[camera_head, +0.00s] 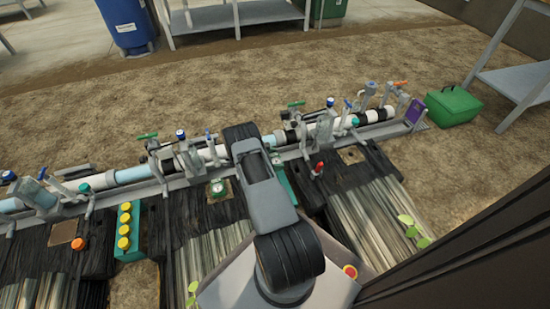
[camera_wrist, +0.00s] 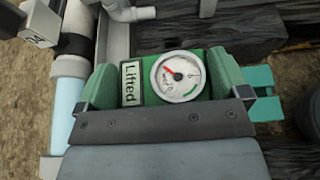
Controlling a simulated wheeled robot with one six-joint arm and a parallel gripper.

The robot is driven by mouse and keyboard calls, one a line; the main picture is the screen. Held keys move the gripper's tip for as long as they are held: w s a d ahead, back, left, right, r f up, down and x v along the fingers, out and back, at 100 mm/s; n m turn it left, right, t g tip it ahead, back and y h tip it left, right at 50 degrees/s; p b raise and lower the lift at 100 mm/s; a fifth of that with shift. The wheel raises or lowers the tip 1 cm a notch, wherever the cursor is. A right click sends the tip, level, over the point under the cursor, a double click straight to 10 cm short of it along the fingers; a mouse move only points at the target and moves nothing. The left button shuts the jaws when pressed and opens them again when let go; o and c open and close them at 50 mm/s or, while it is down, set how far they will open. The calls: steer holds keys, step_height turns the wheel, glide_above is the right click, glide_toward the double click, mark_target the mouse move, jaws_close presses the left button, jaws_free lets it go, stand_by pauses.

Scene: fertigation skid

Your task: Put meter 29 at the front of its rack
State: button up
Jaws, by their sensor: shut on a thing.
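In the wrist view, my gripper (camera_wrist: 160,82) has its two green fingers on either side of a green block carrying a round white meter (camera_wrist: 180,76) with a red needle. A plate beside the dial reads "Lifted"; I see no number on the meter. My gripper is shut on this meter. A teal rack (camera_wrist: 262,94) shows just right of the fingers, partly hidden. In the head view a teal rack (camera_head: 281,178) lies beside my arm, which hides my fingertips.
A pipe run (camera_head: 130,174) with several valves and clamps crosses behind my arm. A green rack with yellow caps (camera_head: 126,232) stands at left. A green box (camera_head: 453,106) is at right.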

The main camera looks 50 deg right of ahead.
steer(key=shift+f, duration=1.85)
steer(key=shift+f, duration=0.2)
steer(key=shift+f, duration=0.35)
steer(key=shift+f, duration=0.15)
steer(key=shift+f, duration=1.5)
steer(key=o, duration=0.6)
steer(key=shift+r+p, duration=2.75)
steer(key=shift+r, duration=1.25)
